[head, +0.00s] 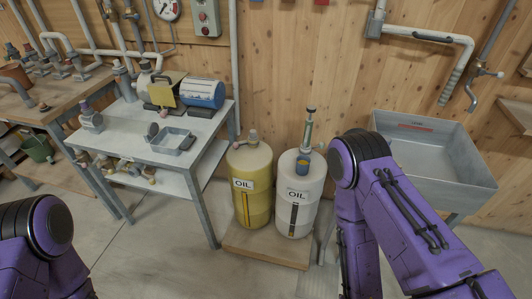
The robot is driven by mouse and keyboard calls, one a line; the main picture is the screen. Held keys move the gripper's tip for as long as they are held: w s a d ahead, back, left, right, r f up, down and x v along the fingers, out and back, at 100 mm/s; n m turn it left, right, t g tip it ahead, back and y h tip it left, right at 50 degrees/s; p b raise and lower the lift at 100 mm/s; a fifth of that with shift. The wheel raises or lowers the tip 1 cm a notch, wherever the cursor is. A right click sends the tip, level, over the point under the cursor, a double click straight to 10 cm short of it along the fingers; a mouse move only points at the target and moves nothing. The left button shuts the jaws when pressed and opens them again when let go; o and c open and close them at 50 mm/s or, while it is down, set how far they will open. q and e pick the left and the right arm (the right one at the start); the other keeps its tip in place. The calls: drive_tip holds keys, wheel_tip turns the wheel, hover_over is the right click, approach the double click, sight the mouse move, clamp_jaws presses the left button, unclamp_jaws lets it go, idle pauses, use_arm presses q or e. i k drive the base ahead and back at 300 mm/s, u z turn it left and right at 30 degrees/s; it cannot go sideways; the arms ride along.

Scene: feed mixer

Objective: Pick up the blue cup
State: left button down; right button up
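A small blue cup-like thing (303,168) with a yellowish top or content is at the top of the white oil drum (295,212), near the front of its lid. It is small, so its details are hard to tell. It stands in front of the upright pump (309,130) on that drum. My purple right arm comes in just right of the white drum. My purple left arm is at the lower left, far from the cup. Neither gripper shows in the head view.
A yellow oil drum (249,190) stands left of the white one, both on a low wooden platform (262,252). A grey workbench (135,137) with a motor (204,93) is at left, a metal sink (440,150) at right. Floor in front is clear.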

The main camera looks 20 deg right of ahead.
sight(303, 161)
drive_tip(key=i, duration=0.95)
drive_tip(key=z, duration=0.75)
drive_tip(key=i, duration=0.4)
drive_tip(key=z, duration=0.25)
